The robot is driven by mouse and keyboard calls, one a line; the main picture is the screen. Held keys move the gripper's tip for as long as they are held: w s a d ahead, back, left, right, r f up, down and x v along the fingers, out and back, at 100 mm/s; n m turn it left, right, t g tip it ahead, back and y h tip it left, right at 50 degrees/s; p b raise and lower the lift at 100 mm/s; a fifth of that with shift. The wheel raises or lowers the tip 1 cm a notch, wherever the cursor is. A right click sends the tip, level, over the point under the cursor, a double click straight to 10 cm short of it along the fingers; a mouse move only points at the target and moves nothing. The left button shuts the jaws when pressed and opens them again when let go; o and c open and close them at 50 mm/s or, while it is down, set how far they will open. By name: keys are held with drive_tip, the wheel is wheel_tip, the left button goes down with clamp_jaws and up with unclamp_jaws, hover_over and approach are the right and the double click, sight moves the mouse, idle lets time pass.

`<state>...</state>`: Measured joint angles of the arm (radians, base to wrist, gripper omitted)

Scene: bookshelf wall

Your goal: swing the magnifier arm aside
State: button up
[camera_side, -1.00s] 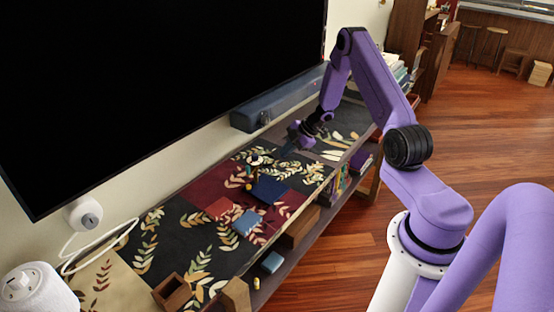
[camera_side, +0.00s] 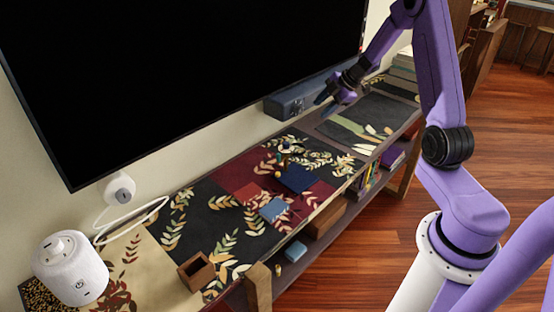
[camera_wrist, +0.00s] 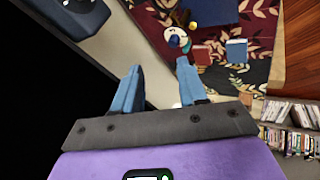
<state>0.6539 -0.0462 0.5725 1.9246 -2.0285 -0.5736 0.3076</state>
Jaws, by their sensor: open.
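A small round piece with a pale rim (camera_wrist: 178,39) lies ahead of my fingers in the wrist view, with yellow and blue bits at it. It may be the magnifier, but its arm cannot be made out. In the side view a tiny pale round shape (camera_side: 283,146) stands on the patterned shelf top, too small to tell clearly. My gripper (camera_side: 328,104) is above the shelf top, near the long dark blue-grey bar. Its two blue fingers (camera_wrist: 160,68) are apart with nothing between them. They do not touch the round piece.
A big black screen (camera_side: 190,75) hangs behind the shelf, above the blue-grey bar (camera_side: 285,106). Dark blue (camera_side: 297,178) and light blue (camera_side: 273,210) blocks, an open wooden box (camera_side: 197,272) and a white cylinder (camera_side: 72,270) are on the shelf top. Books (camera_wrist: 287,125) fill a lower shelf.

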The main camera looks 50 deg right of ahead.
drive_tip(key=w+a+f+n+h, duration=0.3)
drive_tip(key=w+a+f+h, duration=0.3)
drive_tip(key=w+a+h, duration=0.4)
drive_tip(key=s+a+r+n+h, duration=0.2)
drive_tip(key=s+a+h, duration=0.1)
drive_tip(key=a, duration=0.4)
drive_tip(key=s+a+r+n+h, duration=0.1)
drive_tip(key=s+a+r+h, duration=0.15)
drive_tip(key=a, duration=0.45)
drive_tip(key=s+a+r+n+h, duration=0.2)
drive_tip(key=s+a+h, duration=0.2)
drive_tip(key=a, duration=0.3)
approach(278, 156)
drive_tip(key=x, duration=0.8)
drive_tip(key=shift+w+d+f, duration=0.1)
drive_tip(key=shift+w+d, duration=0.05)
drive_tip(key=shift+d, duration=0.1)
drive_tip(key=shift+c, duration=0.2)
clamp_jaws()
